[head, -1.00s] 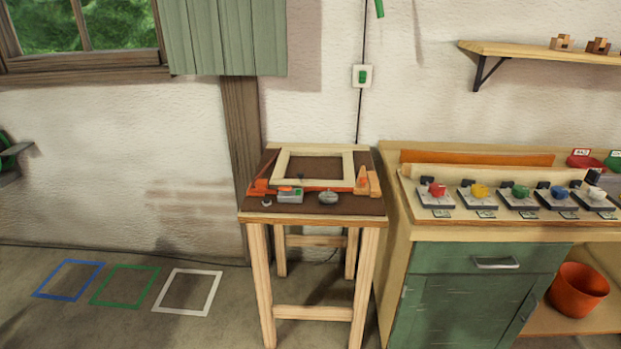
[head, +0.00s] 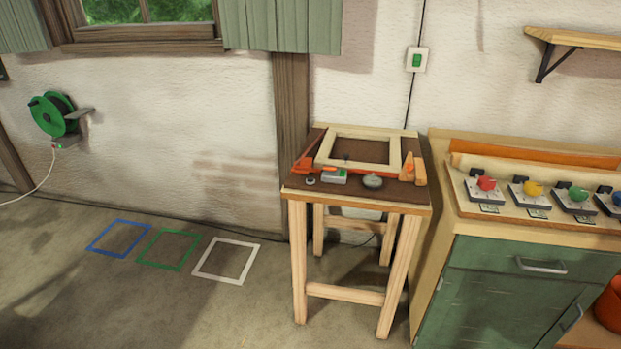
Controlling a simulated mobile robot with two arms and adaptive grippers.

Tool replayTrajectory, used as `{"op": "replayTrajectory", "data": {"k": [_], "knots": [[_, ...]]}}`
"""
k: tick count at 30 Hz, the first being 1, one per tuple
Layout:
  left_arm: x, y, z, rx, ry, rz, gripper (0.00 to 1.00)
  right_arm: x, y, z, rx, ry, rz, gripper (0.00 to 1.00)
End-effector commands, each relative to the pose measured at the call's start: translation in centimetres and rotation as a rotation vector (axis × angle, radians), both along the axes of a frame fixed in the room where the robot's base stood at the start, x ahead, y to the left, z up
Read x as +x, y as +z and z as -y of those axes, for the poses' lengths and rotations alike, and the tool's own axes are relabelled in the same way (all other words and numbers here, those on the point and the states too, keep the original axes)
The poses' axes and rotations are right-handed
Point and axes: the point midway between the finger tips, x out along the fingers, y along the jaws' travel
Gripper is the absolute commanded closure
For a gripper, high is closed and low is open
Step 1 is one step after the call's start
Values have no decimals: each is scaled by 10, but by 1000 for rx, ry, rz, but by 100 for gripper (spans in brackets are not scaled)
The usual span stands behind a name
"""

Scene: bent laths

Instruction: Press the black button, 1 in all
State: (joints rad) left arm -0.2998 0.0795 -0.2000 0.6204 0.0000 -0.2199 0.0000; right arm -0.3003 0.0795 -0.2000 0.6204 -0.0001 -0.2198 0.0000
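I cannot make out for sure which thing is the black button. A row of small grey units stands on the workbench (head: 470,215) at the right, with a red knob (head: 486,184), a yellow knob (head: 533,188), a green knob (head: 578,194) and a blue knob at the right edge (head: 617,198). Small black blocks sit beside the knobs. The small table (head: 358,200) bears a pale wooden frame (head: 365,134), a small grey box with green on top (head: 334,177), a grey round knob (head: 373,181) and a small dark round piece (head: 310,181). Neither gripper is in view.
A green cable reel (head: 54,114) hangs on the left wall. Blue (head: 91,245), green (head: 143,258) and white (head: 198,265) outlined squares mark the floor. A green wall switch (head: 416,60) sits above the table. The floor in front is clear.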

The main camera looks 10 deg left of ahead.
Motion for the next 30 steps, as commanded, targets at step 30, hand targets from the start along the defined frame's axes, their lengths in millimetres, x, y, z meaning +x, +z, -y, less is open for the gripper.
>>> {"op": "replayTrajectory", "data": {"k": [30], "knots": [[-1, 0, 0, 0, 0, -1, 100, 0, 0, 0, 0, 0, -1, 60]]}}
